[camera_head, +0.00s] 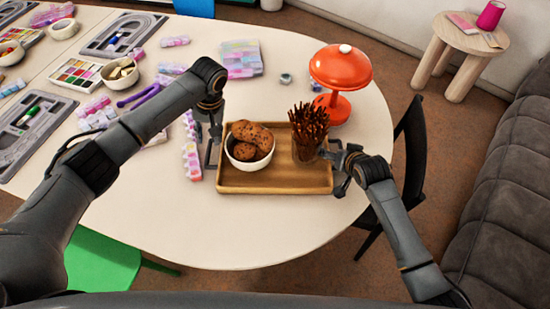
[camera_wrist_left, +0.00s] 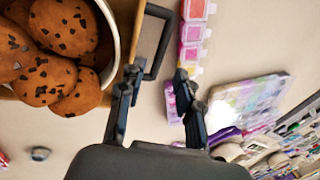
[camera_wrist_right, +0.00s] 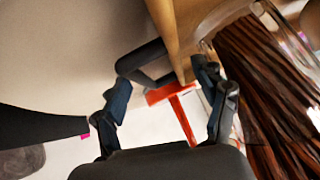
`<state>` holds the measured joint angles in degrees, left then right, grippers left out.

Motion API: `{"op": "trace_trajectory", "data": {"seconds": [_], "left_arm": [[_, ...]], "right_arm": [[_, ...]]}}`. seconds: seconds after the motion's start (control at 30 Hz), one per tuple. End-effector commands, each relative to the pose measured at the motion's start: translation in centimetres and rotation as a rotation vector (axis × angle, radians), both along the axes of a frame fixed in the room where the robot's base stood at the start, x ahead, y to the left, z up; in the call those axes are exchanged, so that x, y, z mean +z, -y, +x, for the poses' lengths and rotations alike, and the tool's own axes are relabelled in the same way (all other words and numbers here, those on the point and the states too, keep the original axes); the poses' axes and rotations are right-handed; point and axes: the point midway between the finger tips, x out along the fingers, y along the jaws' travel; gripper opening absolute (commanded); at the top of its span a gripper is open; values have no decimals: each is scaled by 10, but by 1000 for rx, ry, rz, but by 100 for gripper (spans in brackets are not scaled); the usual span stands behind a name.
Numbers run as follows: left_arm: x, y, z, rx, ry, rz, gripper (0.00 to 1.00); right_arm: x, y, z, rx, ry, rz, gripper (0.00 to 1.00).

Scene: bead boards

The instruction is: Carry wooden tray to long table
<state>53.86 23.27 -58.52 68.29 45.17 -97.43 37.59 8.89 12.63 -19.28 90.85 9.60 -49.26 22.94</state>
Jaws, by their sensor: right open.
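The wooden tray (camera_head: 278,183) lies flat near the rounded end of a pale table (camera_head: 262,235). It bears a white bowl (camera_head: 236,160) of cookies and a glass of dark brown sticks (camera_head: 308,132). My left gripper (camera_head: 210,147) is at the tray's left end. In the left wrist view its fingers (camera_wrist_left: 157,92) are spread, with the dark tray handle (camera_wrist_left: 158,45) ahead between them. My right gripper (camera_head: 341,160) is at the right end. In the right wrist view its fingers (camera_wrist_right: 163,88) are open around the other dark handle (camera_wrist_right: 145,62); contact is unclear.
A red lamp (camera_head: 341,70) stands just behind the tray's right end. Bead boxes (camera_head: 241,58) and craft trays (camera_head: 121,35) cover the table to the left. A dark chair (camera_head: 412,150), a grey sofa (camera_head: 507,190) and a small round stool (camera_head: 470,38) are to the right.

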Motion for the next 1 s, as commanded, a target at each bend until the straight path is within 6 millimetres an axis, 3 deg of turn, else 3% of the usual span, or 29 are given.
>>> {"op": "trace_trajectory", "data": {"seconds": [0.13, 0.37, 0.8, 1.0], "left_arm": [[13, 2, 0, 1, 1, 0, 35], [16, 3, 0, 2, 0, 0, 35], [16, 3, 0, 1, 0, 0, 35], [16, 3, 0, 1, 0, 0, 35]], "right_arm": [[0, -1, 0, 1, 0, 1, 73], [10, 2, -11, 0, 0, 1, 73], [66, 16, -68, 1, 0, 0, 73], [80, 20, -81, 0, 1, 0, 73]]}}
